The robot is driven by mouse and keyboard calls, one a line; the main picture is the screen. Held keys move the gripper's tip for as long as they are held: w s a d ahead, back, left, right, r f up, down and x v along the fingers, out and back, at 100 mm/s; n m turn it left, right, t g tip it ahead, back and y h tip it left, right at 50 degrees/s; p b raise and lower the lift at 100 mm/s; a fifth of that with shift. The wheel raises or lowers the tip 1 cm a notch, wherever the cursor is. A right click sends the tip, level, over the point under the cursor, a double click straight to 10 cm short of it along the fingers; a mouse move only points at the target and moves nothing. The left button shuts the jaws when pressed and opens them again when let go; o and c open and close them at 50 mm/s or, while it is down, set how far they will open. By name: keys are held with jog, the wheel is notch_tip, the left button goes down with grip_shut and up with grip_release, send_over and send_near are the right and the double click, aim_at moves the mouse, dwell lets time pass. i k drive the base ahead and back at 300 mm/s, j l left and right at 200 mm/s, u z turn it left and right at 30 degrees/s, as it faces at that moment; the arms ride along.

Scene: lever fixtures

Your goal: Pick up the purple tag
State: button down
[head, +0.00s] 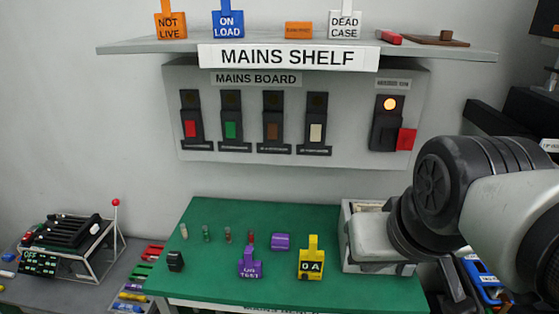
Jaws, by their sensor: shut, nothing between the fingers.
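The purple tag (249,266), lettered in white with what reads as "ON TEST", is on the green mat, left of the yellow tag. It has a narrow upper tab and a wider lower plate. A small plain purple block (280,241) lies just behind it to the right. My arm comes in from the right, over the right end of the green mat, well apart from the purple tag. I cannot make out my gripper's fingertips; they are hidden or out of frame.
A yellow tag (311,264) stands right of the purple one. Several small cylinders (206,234) and a black block (176,261) are to the left. A pale box (350,215) is partly behind my arm. The mains shelf (150,46) overhangs the back. The mat's front left is clear.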

aim_at(247, 268)
jog(key=u, duration=0.75)
jog(key=z, duration=3.25)
jog(key=u, duration=3.25)
jog(key=j+z, duration=0.35)
jog(key=j, duration=0.2)
jog(key=j+z, duration=0.35)
jog(key=j, duration=0.2)
